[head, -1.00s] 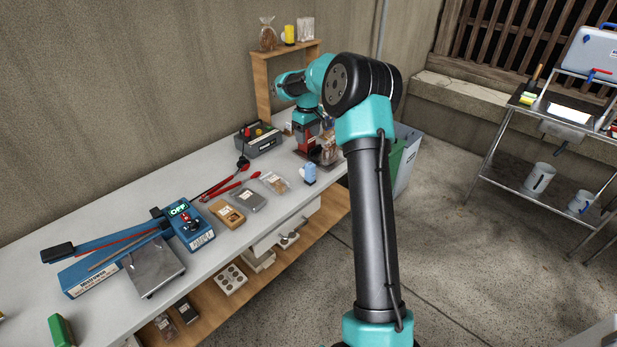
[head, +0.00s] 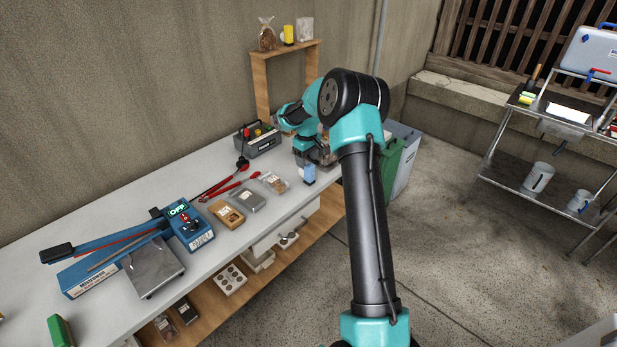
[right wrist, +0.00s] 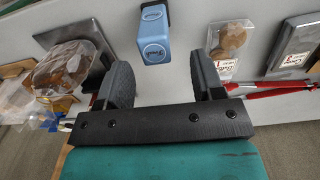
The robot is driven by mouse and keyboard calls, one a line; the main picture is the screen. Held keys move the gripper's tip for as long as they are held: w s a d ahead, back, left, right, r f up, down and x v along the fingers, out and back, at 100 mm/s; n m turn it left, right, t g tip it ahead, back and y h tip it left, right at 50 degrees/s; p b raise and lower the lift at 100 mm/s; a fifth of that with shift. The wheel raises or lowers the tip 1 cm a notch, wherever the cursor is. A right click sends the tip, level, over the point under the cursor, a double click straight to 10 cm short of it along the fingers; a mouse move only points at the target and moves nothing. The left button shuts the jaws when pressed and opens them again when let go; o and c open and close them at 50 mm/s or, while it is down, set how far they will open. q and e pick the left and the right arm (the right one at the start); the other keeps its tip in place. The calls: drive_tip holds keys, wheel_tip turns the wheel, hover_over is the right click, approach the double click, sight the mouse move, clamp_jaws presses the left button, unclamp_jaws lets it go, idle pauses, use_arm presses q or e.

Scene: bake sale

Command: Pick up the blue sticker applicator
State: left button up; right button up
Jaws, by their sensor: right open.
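The blue sticker applicator (head: 308,174) stands on the white table near its front edge, to the right of a clear packet. It also shows in the right wrist view (right wrist: 154,40), a small light-blue block with a white label and a dark part at its top. My right gripper (right wrist: 162,82) is open and empty. Its two dark fingers are spread, and the applicator appears beyond the fingertips, between them and apart from both. In the head view my right arm's wrist largely hides this gripper, close behind the applicator. My left gripper is not in view.
A packet with a brown cookie (right wrist: 230,42) lies beside the right finger in the wrist view. A bagged brown loaf (right wrist: 64,68) is on the other side. Red-handled tongs (head: 246,182), a grey toolbox (head: 258,142) and a blue sealer (head: 188,224) occupy the table.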

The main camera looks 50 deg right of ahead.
sight(309, 164)
drive_tip(key=shift+s+d+f, duration=0.1)
drive_tip(key=shift+f, duration=1.2)
drive_tip(key=shift+s+d+f, duration=0.1)
drive_tip(key=shift+f, duration=1.2)
drive_tip(key=c, duration=1.1)
